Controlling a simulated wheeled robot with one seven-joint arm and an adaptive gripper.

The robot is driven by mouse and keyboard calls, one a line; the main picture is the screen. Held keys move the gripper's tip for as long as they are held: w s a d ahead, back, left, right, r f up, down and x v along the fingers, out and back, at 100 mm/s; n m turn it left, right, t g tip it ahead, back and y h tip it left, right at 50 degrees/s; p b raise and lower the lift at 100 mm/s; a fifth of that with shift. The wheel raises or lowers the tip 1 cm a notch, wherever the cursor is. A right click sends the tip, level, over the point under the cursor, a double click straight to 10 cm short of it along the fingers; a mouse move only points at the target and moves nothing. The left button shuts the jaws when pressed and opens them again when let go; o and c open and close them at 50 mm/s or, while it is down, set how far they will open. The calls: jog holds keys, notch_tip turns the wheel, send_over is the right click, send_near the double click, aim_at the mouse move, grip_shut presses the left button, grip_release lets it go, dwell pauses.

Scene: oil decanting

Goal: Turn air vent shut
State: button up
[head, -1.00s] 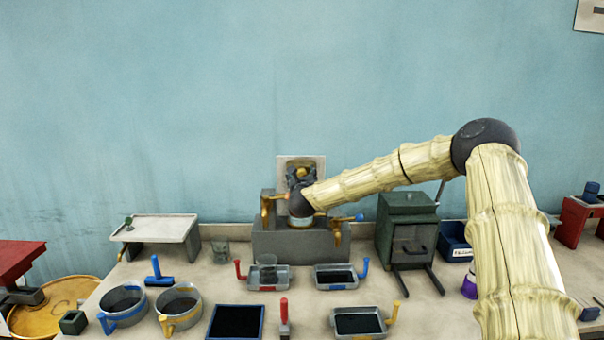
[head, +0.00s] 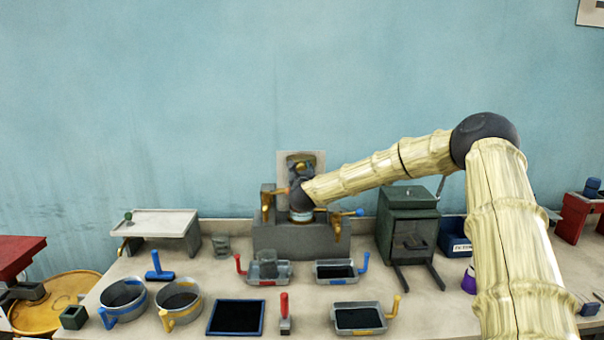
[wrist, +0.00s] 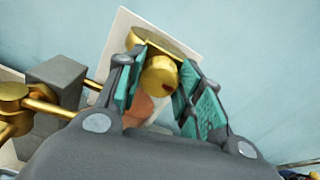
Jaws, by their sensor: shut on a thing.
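The air vent appears to be the brass knob (wrist: 160,78) in front of a pale plate on the wall. It has a small dark red mark on its face. My gripper (wrist: 163,85) has its teal-padded fingers on either side of the knob and is shut on it. In the head view my gripper (head: 301,168) is small and partly hidden by my wrist, in front of the pale plate (head: 319,159). The knob's exact turn angle is hard to tell.
A grey block (head: 290,237) with brass taps stands below my gripper. A dark green box (head: 408,222) stands to its right. Several handled pans and pots, such as the blue-handled pot (head: 123,300), cover the front of the table. The wall above is clear.

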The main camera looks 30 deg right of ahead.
jog(key=shift+f+n+b, duration=0.2)
jog(key=shift+n+b, duration=5.2)
jog(key=shift+n, duration=3.3)
jog(key=o, duration=1)
jog(key=shift+s+a+r, duration=0.1)
jog(key=v, duration=1.1)
jog(key=shift+s+a, duration=0.25)
jog(key=shift+s, duration=0.05)
